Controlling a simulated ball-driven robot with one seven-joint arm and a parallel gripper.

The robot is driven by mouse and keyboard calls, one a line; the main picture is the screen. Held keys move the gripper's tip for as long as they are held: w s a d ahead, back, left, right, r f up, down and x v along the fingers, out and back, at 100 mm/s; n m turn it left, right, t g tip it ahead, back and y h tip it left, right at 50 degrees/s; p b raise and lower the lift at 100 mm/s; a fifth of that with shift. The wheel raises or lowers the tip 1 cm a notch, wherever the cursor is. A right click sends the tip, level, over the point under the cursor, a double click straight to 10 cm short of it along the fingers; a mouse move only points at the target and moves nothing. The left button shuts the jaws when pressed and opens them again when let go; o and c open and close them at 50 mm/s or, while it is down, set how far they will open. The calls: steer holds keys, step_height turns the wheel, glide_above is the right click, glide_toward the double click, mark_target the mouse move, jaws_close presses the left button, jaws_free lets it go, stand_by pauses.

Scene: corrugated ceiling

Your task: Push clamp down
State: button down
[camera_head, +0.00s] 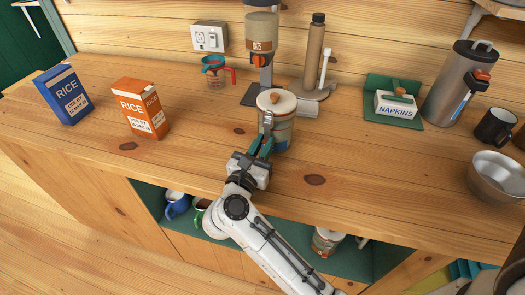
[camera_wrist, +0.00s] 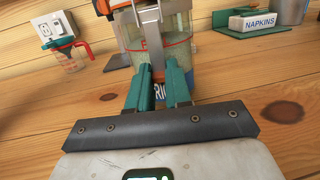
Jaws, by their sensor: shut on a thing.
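A glass jar (camera_head: 279,136) with a pale lid (camera_head: 277,102) stands upright on the wooden counter. A metal clamp (camera_head: 267,122) hangs down its front, on the side facing me. In the wrist view the jar (camera_wrist: 183,38) is cut off at the top, and the clamp (camera_wrist: 149,16) shows at the upper edge. My gripper (camera_head: 263,146) is at the front of the jar with its teal fingers shut on the clamp's lower end. In the wrist view the fingers (camera_wrist: 160,72) cover part of the jar's label and hide the exact contact.
An oats dispenser (camera_head: 261,50) stands just behind the jar. A napkin holder (camera_head: 396,104), a steel dispenser (camera_head: 458,85) and a metal bowl (camera_head: 497,178) are right.

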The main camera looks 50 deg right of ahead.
stand_by(0.3)
steer(key=c, duration=1)
jaws_free()
steer(key=shift+d, duration=0.1)
steer(key=shift+c, duration=0.2)
